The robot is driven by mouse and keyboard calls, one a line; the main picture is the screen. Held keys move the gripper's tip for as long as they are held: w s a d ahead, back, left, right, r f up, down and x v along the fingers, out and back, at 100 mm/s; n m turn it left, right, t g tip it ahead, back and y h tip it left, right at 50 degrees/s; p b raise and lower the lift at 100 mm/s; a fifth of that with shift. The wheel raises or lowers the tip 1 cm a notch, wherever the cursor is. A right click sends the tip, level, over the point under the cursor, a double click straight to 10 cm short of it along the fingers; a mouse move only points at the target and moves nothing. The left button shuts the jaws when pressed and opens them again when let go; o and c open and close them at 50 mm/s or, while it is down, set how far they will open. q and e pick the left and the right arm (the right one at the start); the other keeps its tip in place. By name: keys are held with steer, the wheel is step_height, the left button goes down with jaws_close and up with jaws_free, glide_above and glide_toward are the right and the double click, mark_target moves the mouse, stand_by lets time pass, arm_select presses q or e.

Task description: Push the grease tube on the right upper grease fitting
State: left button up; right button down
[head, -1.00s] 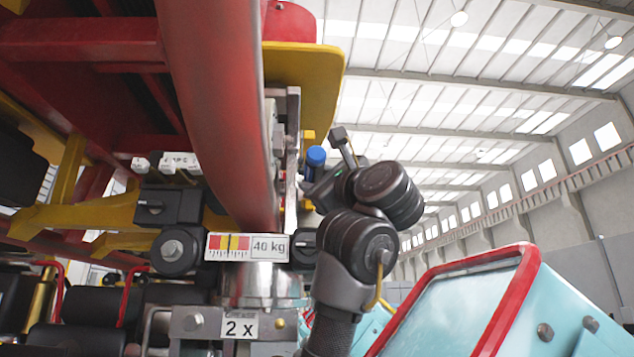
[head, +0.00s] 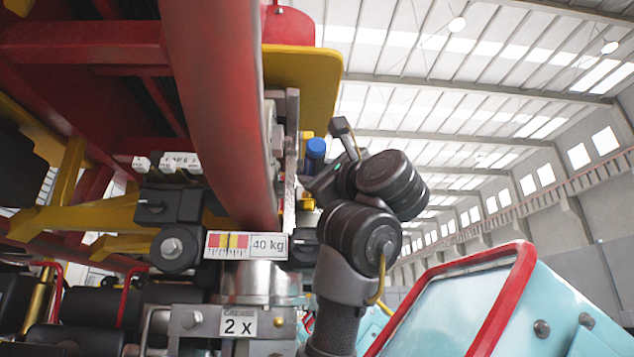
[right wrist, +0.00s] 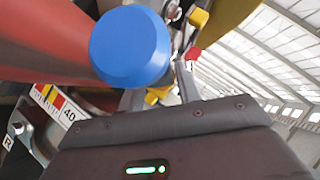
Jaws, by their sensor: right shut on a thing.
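My right gripper (head: 312,182) is raised beside the red curved rail and is shut on the grease tube. The tube's blue end (head: 316,148) stands up above the gripper in the head view. The same blue end of the tube (right wrist: 130,45) is large in the right wrist view, above my dark gripper body. The rest of the tube and my fingertips are mostly hidden. I cannot make out the right upper grease fitting; whether the tube touches it cannot be told. My left gripper is not in view.
The red curved rail (head: 218,110) and a grey metal bracket (head: 291,150) stand close left of the gripper. A yellow plate (head: 300,75) is above. A light-blue, red-edged car (head: 480,300) is lower right.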

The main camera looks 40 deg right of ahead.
mark_target(321, 161)
steer(key=shift+s+a+f+b, duration=0.1)
steer(key=shift+s+a+b, duration=0.95)
steer(key=shift+s, duration=0.2)
steer(key=shift+s+a+b, duration=0.5)
steer(key=shift+s, duration=0.25)
steer(key=shift+d, duration=0.15)
